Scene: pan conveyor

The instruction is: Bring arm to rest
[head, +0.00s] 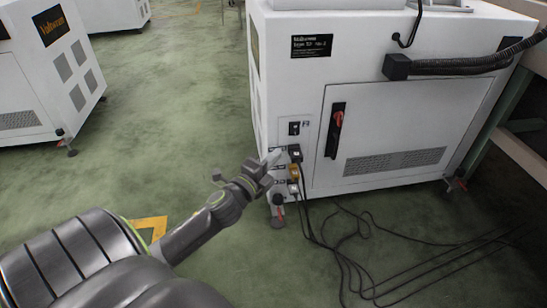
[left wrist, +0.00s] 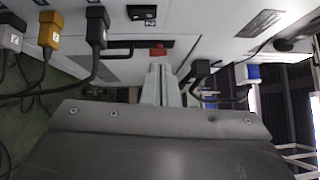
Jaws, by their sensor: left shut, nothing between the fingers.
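My left gripper (head: 272,158) is shut and empty in the head view. It is in front of the lower left corner of a white machine cabinet (head: 285,80), close to a column of plugs. In the left wrist view the two grey fingers of my left gripper (left wrist: 161,72) are together, with nothing between them. Whether the fingertips touch the cabinet cannot be told. My right gripper is not in view.
A black plug (head: 294,151) and an orange plug (head: 293,172) sit in the cabinet's sockets. Black cables (head: 360,262) lie looped on the green floor. Another white machine (head: 45,75) stands at the left. Open floor (head: 175,95) lies between.

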